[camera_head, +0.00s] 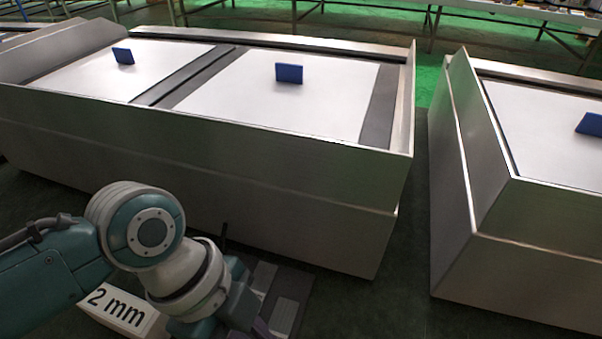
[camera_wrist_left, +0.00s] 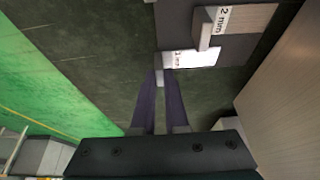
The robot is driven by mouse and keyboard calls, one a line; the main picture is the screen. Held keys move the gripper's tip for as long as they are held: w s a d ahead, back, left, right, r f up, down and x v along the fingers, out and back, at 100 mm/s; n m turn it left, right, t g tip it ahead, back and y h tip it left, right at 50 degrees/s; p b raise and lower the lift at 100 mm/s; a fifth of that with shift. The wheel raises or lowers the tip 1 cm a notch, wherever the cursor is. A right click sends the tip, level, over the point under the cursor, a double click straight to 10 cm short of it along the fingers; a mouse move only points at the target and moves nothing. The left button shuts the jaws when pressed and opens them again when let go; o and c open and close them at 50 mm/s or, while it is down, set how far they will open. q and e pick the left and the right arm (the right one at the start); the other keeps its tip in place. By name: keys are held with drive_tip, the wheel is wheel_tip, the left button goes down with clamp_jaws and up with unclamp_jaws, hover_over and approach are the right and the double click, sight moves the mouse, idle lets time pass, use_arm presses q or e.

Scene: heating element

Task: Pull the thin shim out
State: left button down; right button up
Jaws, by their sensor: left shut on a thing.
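My left arm comes in low at the left of the head view, and its gripper (camera_head: 258,326) is partly hidden near the bottom edge. In the left wrist view the two purple fingers (camera_wrist_left: 160,80) are close together, shut on a small pale tab of the thin shim. The thin shim (camera_wrist_left: 192,58) has a white label that seems to read 1 mm and lies beside a dark grey surface. A thicker shim (camera_wrist_left: 240,20) marked 2 mm lies just beyond it. A white 2 mm label (camera_head: 120,309) also shows beside my arm in the head view. My right gripper is out of view.
A long metal casing (camera_head: 200,150) with white panels and blue blocks (camera_head: 289,73) stands behind my arm. A second casing (camera_head: 520,240) stands at the right, with a narrow floor gap between. In the wrist view a large pale wall (camera_wrist_left: 290,110) rises at the right.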

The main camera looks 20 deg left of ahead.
use_arm(q)
drive_tip(key=shift+s, duration=0.1)
drive_tip(key=c, duration=0.9)
unclamp_jaws()
drive_tip(key=shift+s, duration=0.1)
drive_tip(key=p+v, duration=0.4)
drive_tip(key=v, duration=0.6)
